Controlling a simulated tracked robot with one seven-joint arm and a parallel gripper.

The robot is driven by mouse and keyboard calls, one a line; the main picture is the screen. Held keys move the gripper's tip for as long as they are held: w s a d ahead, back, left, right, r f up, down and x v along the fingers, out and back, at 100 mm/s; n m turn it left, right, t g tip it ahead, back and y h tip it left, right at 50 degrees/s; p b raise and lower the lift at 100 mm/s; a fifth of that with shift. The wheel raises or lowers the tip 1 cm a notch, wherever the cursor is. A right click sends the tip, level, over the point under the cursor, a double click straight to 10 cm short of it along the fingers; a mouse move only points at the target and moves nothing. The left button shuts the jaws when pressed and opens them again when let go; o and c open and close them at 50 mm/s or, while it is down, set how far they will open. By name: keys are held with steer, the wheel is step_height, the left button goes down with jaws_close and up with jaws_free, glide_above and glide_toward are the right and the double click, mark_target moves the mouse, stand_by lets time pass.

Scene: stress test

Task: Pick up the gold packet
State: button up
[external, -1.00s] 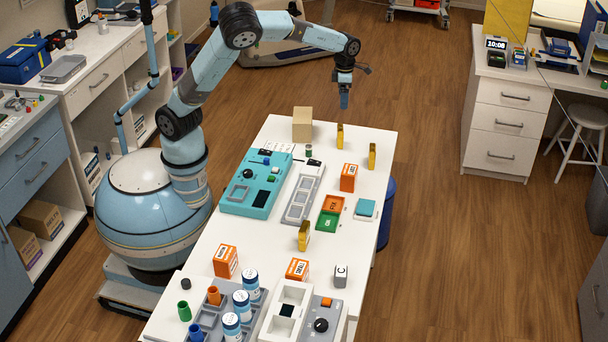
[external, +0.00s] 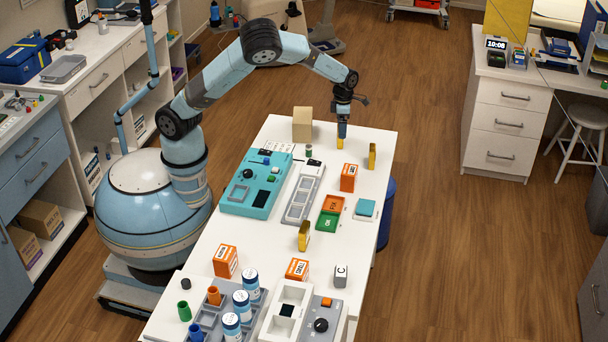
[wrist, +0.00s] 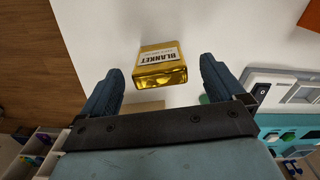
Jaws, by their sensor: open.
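A gold packet (external: 340,143) stands near the far end of the white table in the external view. My gripper (external: 342,130) is right above it and hides its upper part. In the wrist view the gold packet (wrist: 160,68), labelled BLANKET, shows between the two dark blue fingers of my gripper (wrist: 161,66). The fingers are open, with a gap on each side of the packet. Two similar gold packets stand on the table, one to the right (external: 372,156) and one nearer the front (external: 303,236).
A tan block (external: 302,123) stands just left of my gripper. An orange box (external: 348,178), a teal device (external: 256,184) and a grey tray (external: 303,194) stand nearer the camera. The table's right edge is close to the packets.

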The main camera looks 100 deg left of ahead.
steer(key=shift+s+f, duration=0.2)
steer(key=shift+f, duration=2.45)
steer(key=c, duration=1)
